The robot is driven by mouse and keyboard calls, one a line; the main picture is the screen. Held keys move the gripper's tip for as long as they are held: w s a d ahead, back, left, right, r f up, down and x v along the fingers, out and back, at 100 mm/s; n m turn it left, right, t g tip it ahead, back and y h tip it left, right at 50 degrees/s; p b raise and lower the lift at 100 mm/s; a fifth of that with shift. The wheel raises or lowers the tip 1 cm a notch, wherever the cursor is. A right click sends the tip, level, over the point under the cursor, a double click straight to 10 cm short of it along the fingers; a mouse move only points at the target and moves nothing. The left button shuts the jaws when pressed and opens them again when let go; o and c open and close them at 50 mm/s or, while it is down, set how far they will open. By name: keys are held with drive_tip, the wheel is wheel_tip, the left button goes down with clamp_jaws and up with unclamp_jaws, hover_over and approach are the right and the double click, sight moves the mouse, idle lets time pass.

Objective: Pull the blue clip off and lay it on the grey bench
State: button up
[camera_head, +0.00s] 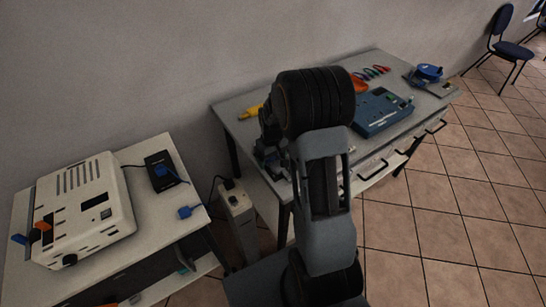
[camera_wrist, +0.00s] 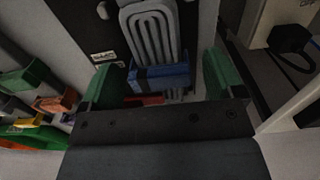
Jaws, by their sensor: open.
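In the wrist view the blue clip (camera_wrist: 160,77) sits across a grey ribbed bundle (camera_wrist: 152,32) in front of a dark panel. My gripper (camera_wrist: 158,85) is open, with one green finger on each side of the clip. Gaps show beside the clip, and I cannot tell whether either finger touches it. A small red piece (camera_wrist: 146,100) shows below the clip, partly hidden by my gripper. In the head view the grey bench (camera_head: 235,105) stands behind my arm, which hides much of its near left part and the clip.
On the bench are a blue case (camera_head: 382,112), a yellow tool (camera_head: 251,111) and a blue round item (camera_head: 429,72). A white machine (camera_head: 82,210) and black box (camera_head: 160,170) stand on the left table. A white box (camera_head: 238,216) with a black plug stands between the tables.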

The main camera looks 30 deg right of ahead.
drive_tip(key=shift+c, duration=0.3)
drive_tip(key=c, duration=1)
